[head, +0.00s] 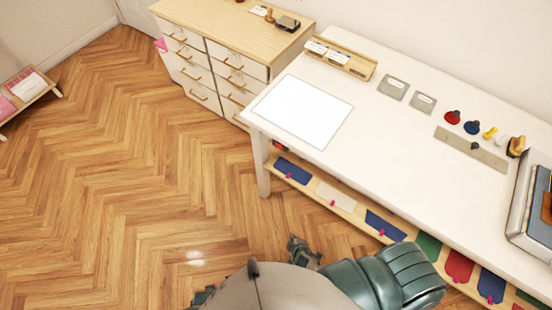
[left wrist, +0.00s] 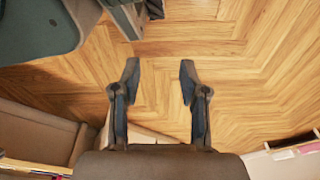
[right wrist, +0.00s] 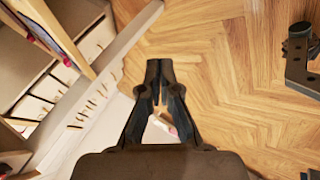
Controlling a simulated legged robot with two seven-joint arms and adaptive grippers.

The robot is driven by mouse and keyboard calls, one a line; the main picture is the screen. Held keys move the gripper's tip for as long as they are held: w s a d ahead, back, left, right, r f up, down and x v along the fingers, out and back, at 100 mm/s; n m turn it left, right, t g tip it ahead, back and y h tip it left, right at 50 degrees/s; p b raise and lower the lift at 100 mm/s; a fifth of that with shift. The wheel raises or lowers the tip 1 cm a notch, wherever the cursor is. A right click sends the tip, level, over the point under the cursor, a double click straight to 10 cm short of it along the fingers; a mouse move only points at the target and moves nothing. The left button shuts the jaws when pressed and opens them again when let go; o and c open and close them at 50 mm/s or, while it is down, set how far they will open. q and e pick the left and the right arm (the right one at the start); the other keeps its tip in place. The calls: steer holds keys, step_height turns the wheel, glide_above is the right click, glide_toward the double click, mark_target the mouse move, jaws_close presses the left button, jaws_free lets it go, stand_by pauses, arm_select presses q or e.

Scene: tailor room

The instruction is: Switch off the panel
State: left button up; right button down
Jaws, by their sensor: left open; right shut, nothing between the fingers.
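A flat, bright white panel (head: 303,111) lies on the left end of the white table (head: 390,125) in the head view. No switch or button on it can be made out. My right gripper (head: 304,252) is low in front of the table, over the floor and apart from the panel. In the right wrist view its fingers (right wrist: 159,70) are closed together with nothing between them. My left gripper (left wrist: 159,78) shows in the left wrist view with its fingers apart and empty, over the wooden floor. The panel does not show clearly in either wrist view.
A wooden drawer cabinet (head: 225,55) stands left of the table. On the table are a wooden tray (head: 340,58), red (head: 453,117) and blue (head: 472,127) knobbed items, a ruler-like strip (head: 455,145) and a grey machine (head: 522,215).

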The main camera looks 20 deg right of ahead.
mark_target(275, 145)
steer(key=w+a+r+n+t+b, duration=0.2)
steer(key=w+r+n+t+b, duration=0.15)
steer(key=w+r, duration=0.45)
steer(key=w+a+r+n+t+b, duration=0.2)
steer(key=w+r+t, duration=0.25)
steer(key=r, duration=0.55)
arm_select(q)
steer(key=w+d+r+b, duration=0.1)
steer(key=w+r, duration=0.4)
steer(key=r, duration=0.7)
steer(key=shift+w+b, duration=0.4)
steer(key=shift+b, duration=0.15)
arm_select(e)
step_height(275, 145, up, 12)
steer(key=w+t+h, duration=0.1)
steer(key=t+h, duration=0.1)
steer(key=t, duration=0.1)
steer(key=shift+w+n, duration=0.25)
steer(key=shift+n, duration=0.2)
steer(key=shift+w+r, duration=0.1)
